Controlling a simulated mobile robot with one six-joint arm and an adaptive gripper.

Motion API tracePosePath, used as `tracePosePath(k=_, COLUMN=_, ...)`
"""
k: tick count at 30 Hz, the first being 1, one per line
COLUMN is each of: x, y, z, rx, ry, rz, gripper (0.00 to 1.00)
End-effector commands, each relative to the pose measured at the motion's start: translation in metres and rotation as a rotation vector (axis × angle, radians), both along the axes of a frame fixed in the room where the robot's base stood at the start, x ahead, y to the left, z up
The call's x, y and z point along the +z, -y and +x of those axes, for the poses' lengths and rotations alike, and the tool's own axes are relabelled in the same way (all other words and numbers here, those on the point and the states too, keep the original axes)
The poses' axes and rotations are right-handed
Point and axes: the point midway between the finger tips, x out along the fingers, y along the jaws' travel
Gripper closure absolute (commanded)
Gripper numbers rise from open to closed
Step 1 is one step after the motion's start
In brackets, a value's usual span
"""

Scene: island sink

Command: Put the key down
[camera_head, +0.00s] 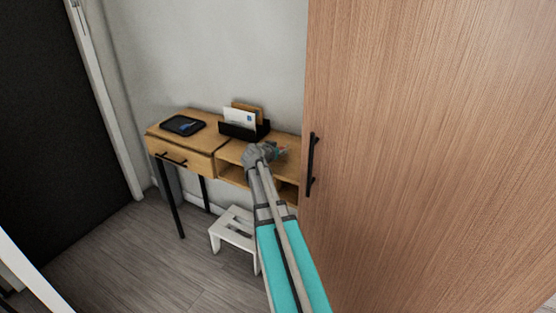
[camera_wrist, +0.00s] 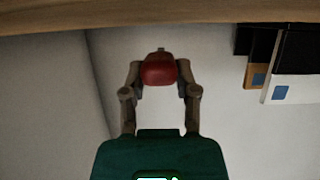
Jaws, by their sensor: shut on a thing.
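My gripper (camera_head: 275,151) is over the right part of the wooden desk in the head view. In the wrist view my gripper (camera_wrist: 159,70) is shut on a rounded red thing, which I take to be the key (camera_wrist: 159,72). A small dark tip shows just beyond the red part; the rest of its shape is hidden. In the head view the arm and gripper hide most of the held thing. The wooden desk (camera_head: 182,148) stands against the wall, and its edge spans the top of the wrist view.
A black tray (camera_head: 170,124) with a small blue thing lies on the desk's left part. A black letter holder (camera_head: 238,132) with envelopes stands at the back. A white step stool (camera_head: 229,223) is below. A tall wooden cabinet door (camera_head: 420,150) rises close on the right.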

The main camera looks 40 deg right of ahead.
Motion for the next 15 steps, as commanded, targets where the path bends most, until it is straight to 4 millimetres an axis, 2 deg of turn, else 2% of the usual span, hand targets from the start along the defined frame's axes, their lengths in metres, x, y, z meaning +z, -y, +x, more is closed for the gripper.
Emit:
tracePosePath(k=1, x=-0.010, y=0.000, z=0.000, rx=0.000, ry=0.000, rz=0.000, gripper=1.00)
tracePosePath(k=6, x=-0.021, y=0.000, z=0.000, rx=0.000, ry=0.000, rz=0.000, gripper=1.00)
tracePosePath(k=15, x=-0.024, y=0.000, z=-0.001, rx=-0.001, ry=0.000, rz=0.000, gripper=1.00)
